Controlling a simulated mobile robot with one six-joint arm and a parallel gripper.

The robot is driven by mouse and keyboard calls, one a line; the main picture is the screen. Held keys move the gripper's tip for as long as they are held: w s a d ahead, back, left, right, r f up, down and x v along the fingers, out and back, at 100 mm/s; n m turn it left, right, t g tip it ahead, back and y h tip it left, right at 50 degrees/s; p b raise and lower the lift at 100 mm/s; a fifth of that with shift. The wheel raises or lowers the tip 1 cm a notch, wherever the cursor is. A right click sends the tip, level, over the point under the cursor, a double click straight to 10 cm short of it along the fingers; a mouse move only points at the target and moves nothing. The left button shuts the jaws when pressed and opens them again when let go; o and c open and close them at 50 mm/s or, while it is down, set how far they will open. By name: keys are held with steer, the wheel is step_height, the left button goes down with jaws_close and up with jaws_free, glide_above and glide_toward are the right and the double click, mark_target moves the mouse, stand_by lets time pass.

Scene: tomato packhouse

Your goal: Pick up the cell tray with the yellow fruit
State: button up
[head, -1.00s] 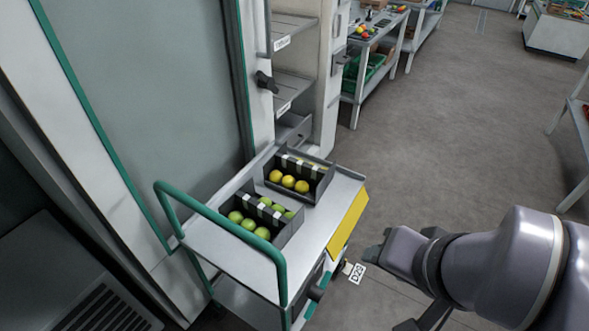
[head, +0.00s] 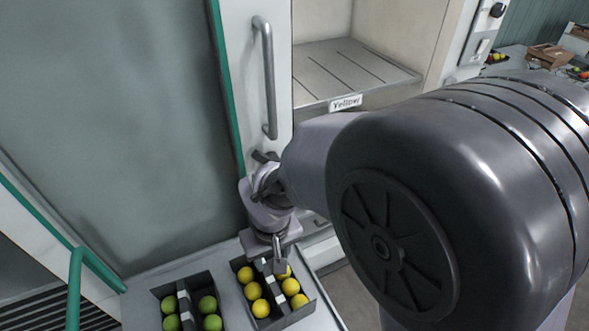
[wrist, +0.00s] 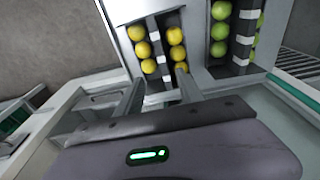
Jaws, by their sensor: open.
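The cell tray with the yellow fruit (head: 291,318) is a dark open tray on the cart, with yellow fruit in two rows either side of a centre strip with pale bands. In the wrist view the yellow-fruit tray (wrist: 127,50) lies ahead, its centre strip between the line of my two fingers. My gripper (head: 277,262) is above the tray's far end in the head view, pointing down. In the wrist view my gripper (wrist: 160,76) is open, with the fingers apart and nothing held. Whether the fingertips touch the tray cannot be told.
A similar tray with green fruit (head: 160,291) stands just left on the same cart top (head: 236,312). The cart's green handle (head: 75,285) is at the left. A cabinet shelf labelled "Yellow" (head: 346,102) and a door handle (head: 267,80) are behind my gripper.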

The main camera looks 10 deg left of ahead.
steer(key=b, duration=0.5)
glide_toward(270, 280)
step_height(270, 280, down, 5)
steer(key=shift+s+a+f, duration=0.15)
steer(key=shift+s, duration=0.05)
steer(key=f+b, duration=0.1)
steer(key=w+f, duration=0.1)
steer(key=f, duration=0.1)
steer(key=f+b, duration=0.1)
steer(key=f, duration=0.1)
steer(key=shift+w+a+f+b, duration=0.15)
steer(key=shift+w+b, duration=0.15)
steer(key=shift+b, duration=0.05)
steer(key=shift+c, duration=0.9)
jaws_close()
